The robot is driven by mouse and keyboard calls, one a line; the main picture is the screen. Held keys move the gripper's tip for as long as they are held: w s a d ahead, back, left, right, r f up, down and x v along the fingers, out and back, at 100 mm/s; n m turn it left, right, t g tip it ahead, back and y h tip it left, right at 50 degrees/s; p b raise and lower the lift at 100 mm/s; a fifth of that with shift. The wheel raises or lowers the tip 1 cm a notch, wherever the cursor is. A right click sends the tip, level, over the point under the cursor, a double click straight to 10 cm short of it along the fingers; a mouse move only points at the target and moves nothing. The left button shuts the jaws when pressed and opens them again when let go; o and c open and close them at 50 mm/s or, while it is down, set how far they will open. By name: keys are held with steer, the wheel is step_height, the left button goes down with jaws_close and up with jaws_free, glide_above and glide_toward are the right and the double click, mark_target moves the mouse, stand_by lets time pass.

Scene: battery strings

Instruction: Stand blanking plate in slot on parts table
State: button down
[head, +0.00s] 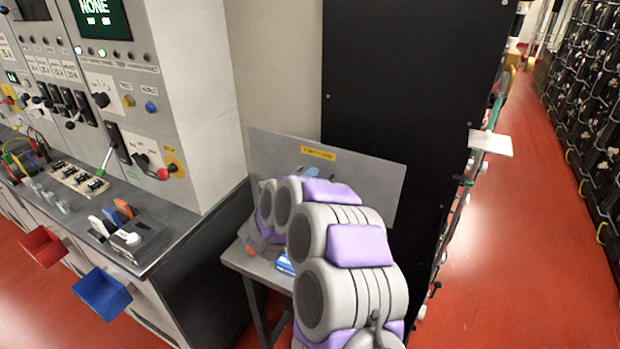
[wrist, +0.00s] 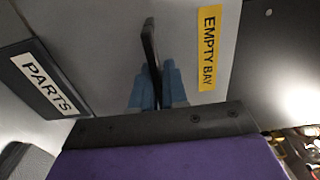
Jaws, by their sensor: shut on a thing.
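The blanking plate (head: 375,178) is a large grey panel with a yellow label. In the head view it stands near upright, slightly tilted in the picture, above and behind the parts table (head: 237,262). In the wrist view the plate (wrist: 190,50) fills the middle, and its label reads EMPTY BAY. My gripper (wrist: 157,75) has blue fingers shut on the dark handle (wrist: 150,40) on the plate's face. A PARTS sign (wrist: 48,82) shows at the left of the wrist view. My arm hides the plate's lower edge and most of the table. I cannot see the slot.
A tall black cabinet (head: 410,80) stands right behind the plate. A control console (head: 185,100) is on the left, with a red bin (head: 43,246) and a blue bin (head: 102,293) on its front. A blue item (head: 285,264) lies on the table. Red floor (head: 515,250) is clear at right.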

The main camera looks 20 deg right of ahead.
step_height(320, 180, down, 7)
steer(key=a+b, duration=0.1)
stand_by(0.7)
steer(key=shift+d, duration=0.2)
steer(key=shift+a+f, duration=0.15)
steer(key=shift+f, duration=0.1)
stand_by(0.4)
steer(key=c, duration=1.1)
jaws_free()
steer(key=shift+f, duration=0.1)
steer(key=shift+a, duration=0.1)
